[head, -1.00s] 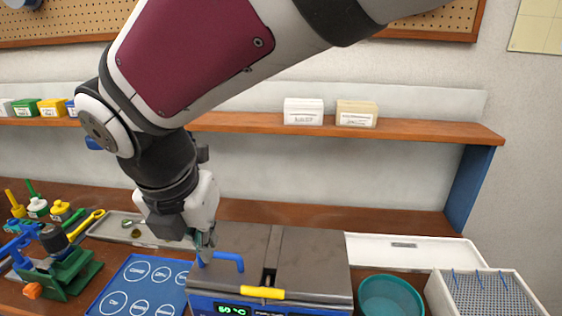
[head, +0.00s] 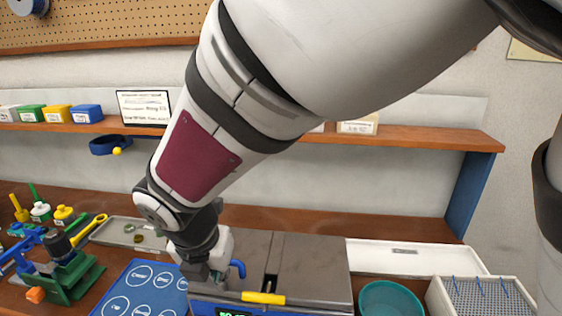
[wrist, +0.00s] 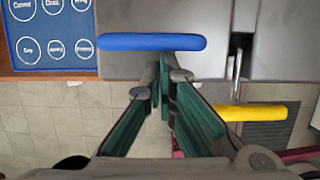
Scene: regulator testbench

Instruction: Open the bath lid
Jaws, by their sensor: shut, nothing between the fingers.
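The bath (head: 300,303) is a box with a green-lit display, and its grey lid panels (head: 310,265) lie flat and closed on top. A blue bar handle (head: 238,268) is on the left panel; in the wrist view the blue handle (wrist: 125,42) runs across the top middle. A yellow bar (head: 263,298) is at the bath's front edge, and it also shows at the right of the wrist view (wrist: 250,112). My gripper (wrist: 162,72) is shut and empty, its tips just below the blue handle in that view. Whether they touch it cannot be told. In the head view my wrist partly hides the handle.
A blue labelled mat (head: 140,287) lies left of the bath, with a grey tray (head: 110,232) and a green fixture (head: 72,280) beyond. A teal bowl (head: 390,299), a white tray (head: 415,257) and a gridded rack (head: 480,298) stand to the right. A shelf (head: 410,133) runs behind.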

